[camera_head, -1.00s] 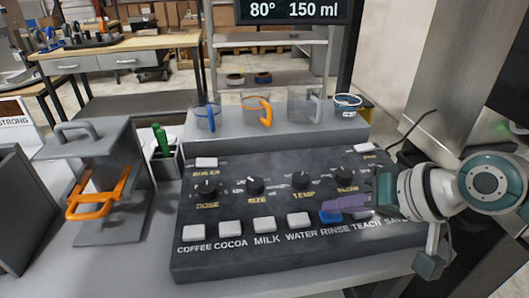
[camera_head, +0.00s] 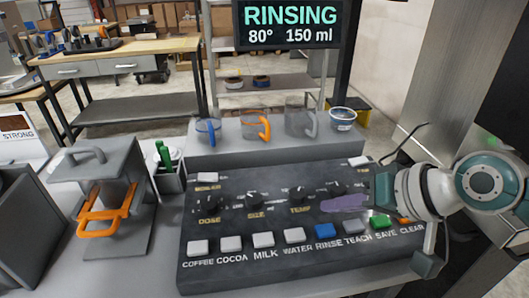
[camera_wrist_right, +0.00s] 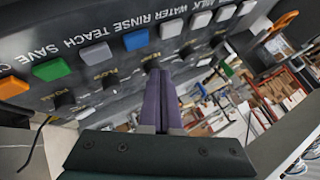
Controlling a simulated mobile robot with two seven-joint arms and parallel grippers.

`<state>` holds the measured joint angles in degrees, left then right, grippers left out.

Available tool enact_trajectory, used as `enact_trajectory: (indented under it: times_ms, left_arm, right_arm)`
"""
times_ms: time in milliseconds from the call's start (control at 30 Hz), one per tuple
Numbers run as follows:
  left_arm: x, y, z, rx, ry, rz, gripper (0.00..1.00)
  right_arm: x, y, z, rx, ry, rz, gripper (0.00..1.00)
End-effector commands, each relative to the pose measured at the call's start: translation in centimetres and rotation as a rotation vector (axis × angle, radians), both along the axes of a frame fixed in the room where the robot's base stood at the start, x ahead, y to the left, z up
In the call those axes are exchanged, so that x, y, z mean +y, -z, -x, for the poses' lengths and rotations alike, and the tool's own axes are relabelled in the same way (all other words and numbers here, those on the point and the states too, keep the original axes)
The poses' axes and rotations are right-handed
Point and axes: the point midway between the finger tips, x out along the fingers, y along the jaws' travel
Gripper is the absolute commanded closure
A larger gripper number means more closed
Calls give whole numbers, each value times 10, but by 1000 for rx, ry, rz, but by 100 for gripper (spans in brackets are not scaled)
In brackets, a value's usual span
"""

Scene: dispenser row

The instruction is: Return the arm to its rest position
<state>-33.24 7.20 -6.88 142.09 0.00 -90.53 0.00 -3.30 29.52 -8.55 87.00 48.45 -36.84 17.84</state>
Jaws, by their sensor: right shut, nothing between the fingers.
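My right gripper (camera_head: 345,203) has purple fingers and is shut with nothing between them. In the head view it is above the right part of the dark control panel (camera_head: 225,275), just behind the blue RINSE button (camera_head: 325,231) and the grey TEACH button (camera_head: 356,227). In the right wrist view the shut fingers (camera_wrist_right: 160,100) point toward the panel, with the RINSE button (camera_wrist_right: 136,39) apart from them. My left gripper is not in view.
A screen (camera_head: 290,25) reads RINSING, 80°, 150 ml. Several clear cups, one with an orange handle (camera_head: 263,128), stand on the grey shelf behind the panel. A grey press with an orange handle (camera_head: 105,212) stands at left.

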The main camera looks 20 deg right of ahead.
Motion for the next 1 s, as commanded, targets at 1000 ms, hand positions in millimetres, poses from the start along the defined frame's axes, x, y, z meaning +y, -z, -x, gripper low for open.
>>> enact_trajectory:
  times_ms: [1000]
  left_arm:
    - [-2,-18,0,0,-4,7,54]
  right_arm:
    - [84,-19,105,140,-386,263,100]
